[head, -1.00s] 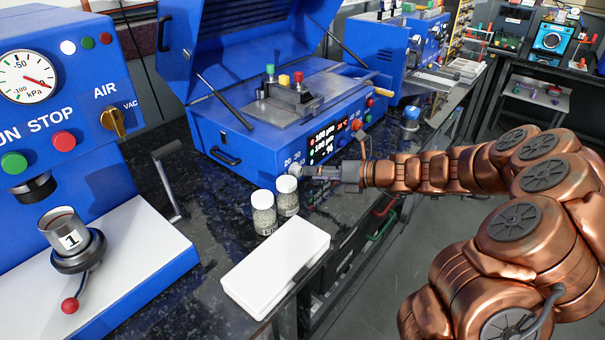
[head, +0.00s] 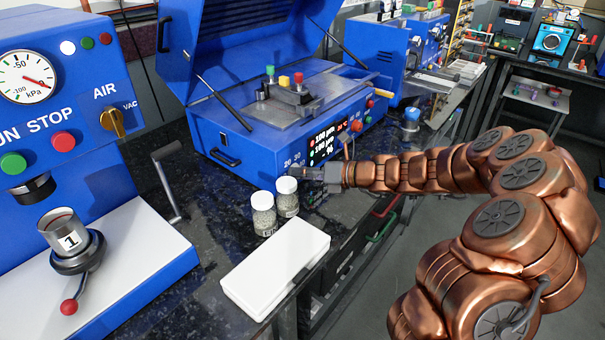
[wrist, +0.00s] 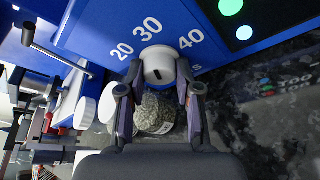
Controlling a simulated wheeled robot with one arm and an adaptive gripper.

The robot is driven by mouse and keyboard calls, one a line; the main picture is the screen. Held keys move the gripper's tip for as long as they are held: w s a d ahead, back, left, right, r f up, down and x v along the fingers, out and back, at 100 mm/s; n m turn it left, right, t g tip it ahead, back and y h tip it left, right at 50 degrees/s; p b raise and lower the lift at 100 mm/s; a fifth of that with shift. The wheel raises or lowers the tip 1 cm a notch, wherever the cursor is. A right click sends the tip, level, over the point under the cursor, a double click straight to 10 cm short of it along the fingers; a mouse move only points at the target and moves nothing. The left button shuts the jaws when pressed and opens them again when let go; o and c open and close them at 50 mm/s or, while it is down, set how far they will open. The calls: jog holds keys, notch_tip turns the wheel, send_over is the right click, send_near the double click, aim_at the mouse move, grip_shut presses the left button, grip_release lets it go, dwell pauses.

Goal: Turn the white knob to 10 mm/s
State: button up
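The white knob (wrist: 159,66) sits on the blue front panel of the coating machine, with the numbers 20, 30 and 40 printed around its upper side in the wrist view. A small dark mark shows low on its face. My gripper (wrist: 160,68) reaches the knob with one finger on each side of it. The fingers are spread about the knob's width; whether they touch it I cannot tell.
Two jars with white lids (head: 263,200) (head: 287,186) stand just in front of the gripper. A white box (head: 275,265) lies nearer on the dark bench. A lit display (head: 328,143) and more knobs sit right of the gripper. A crank handle (head: 166,180) stands at left.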

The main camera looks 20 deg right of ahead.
grip_shut()
